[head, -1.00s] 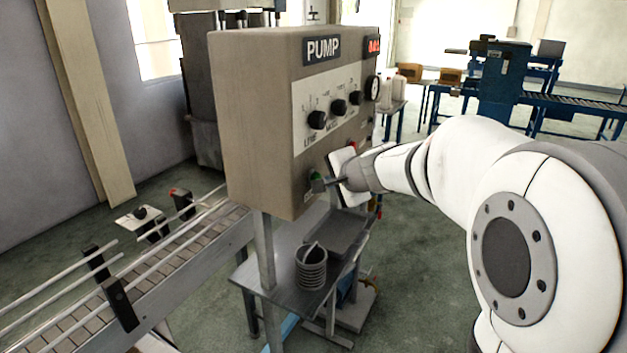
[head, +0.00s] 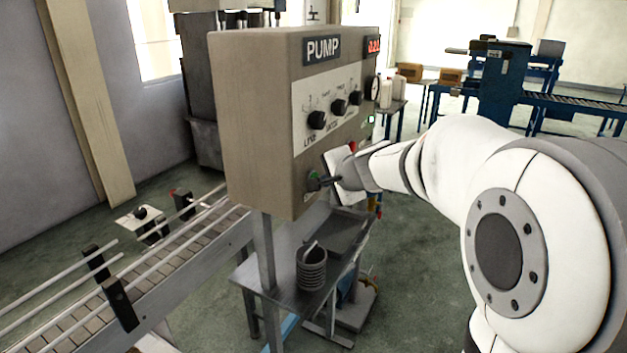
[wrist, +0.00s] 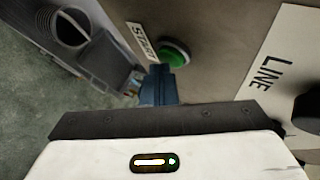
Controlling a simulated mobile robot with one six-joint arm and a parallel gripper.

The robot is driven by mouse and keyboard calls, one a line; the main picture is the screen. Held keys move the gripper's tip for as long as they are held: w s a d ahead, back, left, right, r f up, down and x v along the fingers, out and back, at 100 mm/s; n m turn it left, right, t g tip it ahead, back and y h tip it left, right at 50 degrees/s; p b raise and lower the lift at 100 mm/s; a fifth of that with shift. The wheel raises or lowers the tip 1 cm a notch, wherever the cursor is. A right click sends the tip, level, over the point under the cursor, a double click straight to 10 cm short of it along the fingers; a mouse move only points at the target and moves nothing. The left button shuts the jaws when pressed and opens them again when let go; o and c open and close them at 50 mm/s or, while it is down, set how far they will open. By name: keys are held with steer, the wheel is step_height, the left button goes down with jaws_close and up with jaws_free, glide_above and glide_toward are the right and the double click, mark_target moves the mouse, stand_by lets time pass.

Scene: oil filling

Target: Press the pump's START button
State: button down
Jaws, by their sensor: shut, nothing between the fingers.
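The pump's grey control box (head: 250,120) stands on a post, with a PUMP sign, black knobs and a red display (head: 374,45). The green START button (head: 312,178) is low on its front panel. In the wrist view the round green button (wrist: 174,53) sits beside the START label (wrist: 142,42). My gripper (head: 326,182) is shut and empty, pointing at the button from the right. In the wrist view its blue-grey fingers (wrist: 158,84) overlap the button's lower edge. I cannot tell whether they touch it.
Below the box is a metal table (head: 258,275) with a coiled grey container (head: 311,268) and a dark tray (head: 335,232). A conveyor (head: 170,268) runs at the left. A red button (head: 351,147) is close to my wrist.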

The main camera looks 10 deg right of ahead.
steer(key=shift+s+d+b, duration=0.4)
steer(key=shift+s+d, duration=0.2)
steer(key=shift+d, duration=0.15)
steer(key=s+d+b, duration=0.1)
steer(key=d, duration=0.1)
steer(key=s+d+b, duration=0.1)
steer(key=s+d, duration=0.1)
stand_by(0.5)
stand_by(0.4)
steer(key=s+a+f+n+g, duration=0.2)
steer(key=s+a+f+n, duration=0.15)
steer(key=s, duration=0.35)
steer(key=s+a+f+n+g, duration=0.2)
steer(key=s+f+n+g, duration=0.15)
steer(key=s, duration=0.45)
steer(key=s+d+f+n+g+h, duration=0.1)
steer(key=s+f+n+h, duration=0.1)
steer(key=s, duration=0.3)
steer(key=s+d+f+n+g+h, duration=0.1)
steer(key=s+d+f+n+h, duration=0.1)
steer(key=s, duration=0.4)
steer(key=shift+s+d+f+n, duration=0.15)
steer(key=shift+s+f+n, duration=0.15)
steer(key=shift+f+n, duration=0.65)
